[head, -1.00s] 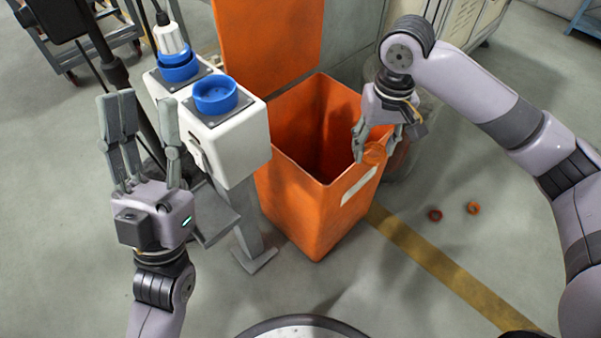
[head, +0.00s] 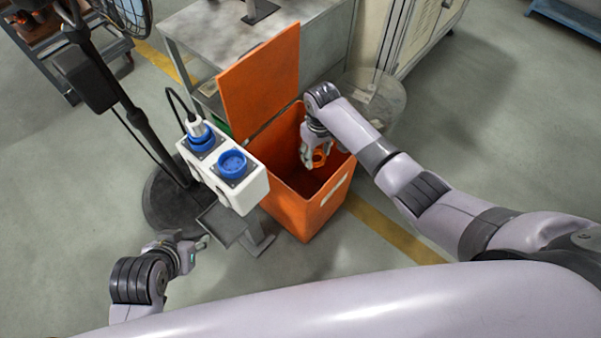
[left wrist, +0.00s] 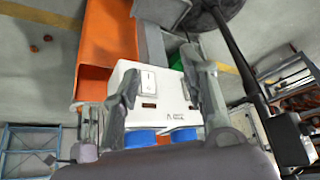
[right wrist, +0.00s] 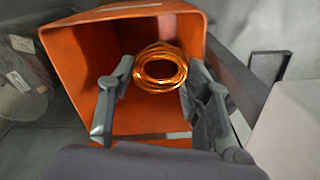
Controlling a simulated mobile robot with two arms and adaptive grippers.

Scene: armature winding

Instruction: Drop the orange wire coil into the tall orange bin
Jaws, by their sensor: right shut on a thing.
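The orange wire coil (right wrist: 160,86) is a loop of shiny wire between the fingers of my right gripper (right wrist: 158,70). It is partly hidden by the fingers in the head view (head: 321,157). My right gripper (head: 314,158) is shut on it, over the opening of the tall orange bin (head: 288,208). The bin's inside shows behind the coil in the right wrist view (right wrist: 75,50). I cannot tell how deep the coil is relative to the rim. My left gripper (head: 188,248) is empty, low at the left; its fingers are spread in the left wrist view (left wrist: 170,85).
A white box with blue round sockets (head: 245,190) stands on a post left of the bin. The bin's orange lid (head: 260,85) is raised behind. A dark stand (head: 125,105) is further left, a grey table (head: 205,45) behind. A round transparent container (head: 385,105) is right of the bin.

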